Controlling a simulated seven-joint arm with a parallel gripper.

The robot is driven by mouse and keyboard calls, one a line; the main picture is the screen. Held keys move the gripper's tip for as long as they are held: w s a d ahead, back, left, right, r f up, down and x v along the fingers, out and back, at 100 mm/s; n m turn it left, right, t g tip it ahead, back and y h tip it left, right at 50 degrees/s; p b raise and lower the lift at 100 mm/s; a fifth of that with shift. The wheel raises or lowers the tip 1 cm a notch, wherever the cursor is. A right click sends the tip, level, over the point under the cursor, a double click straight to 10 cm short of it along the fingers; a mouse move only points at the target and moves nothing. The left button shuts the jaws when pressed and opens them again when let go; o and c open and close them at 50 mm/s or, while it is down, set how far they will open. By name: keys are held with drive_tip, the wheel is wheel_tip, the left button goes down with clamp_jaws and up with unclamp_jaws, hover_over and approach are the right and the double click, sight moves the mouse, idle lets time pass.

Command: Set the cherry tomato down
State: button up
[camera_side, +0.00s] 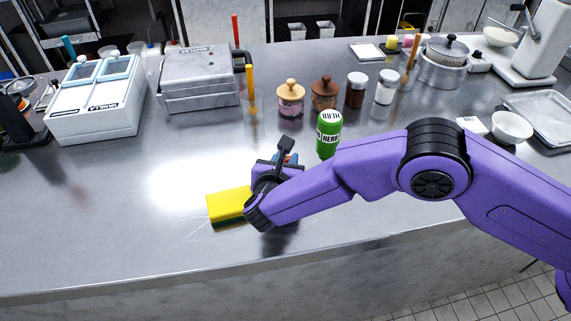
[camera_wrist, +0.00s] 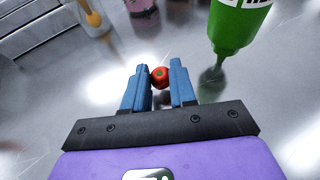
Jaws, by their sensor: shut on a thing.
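The cherry tomato (camera_wrist: 160,76) is small, round and red with a green spot on top. In the wrist view it sits between the tips of the two blue fingers of my gripper (camera_wrist: 160,82), which are shut on it. I cannot tell whether the tomato touches the steel counter (camera_side: 120,215). In the side view my gripper (camera_side: 287,158) is low over the counter, and only bits of blue finger show behind my wrist.
A green herb bottle (camera_side: 328,138) stands close behind and right of my gripper; it also shows in the wrist view (camera_wrist: 236,28). A yellow sponge (camera_side: 228,203) lies left of my wrist. Jars (camera_side: 291,98) and a steel appliance (camera_side: 203,77) stand behind.

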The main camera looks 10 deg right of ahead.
drive_tip(key=shift+f, duration=0.7)
drive_tip(key=shift+f, duration=0.1)
drive_tip(key=o, duration=0.8)
drive_tip(key=shift+c, duration=0.2)
drive_tip(key=shift+s+a+r, duration=0.1)
drive_tip(key=shift+r, duration=0.1)
drive_tip(key=v, duration=1.1)
drive_tip(key=shift+s+a+r, duration=0.1)
drive_tip(key=shift+s, duration=0.25)
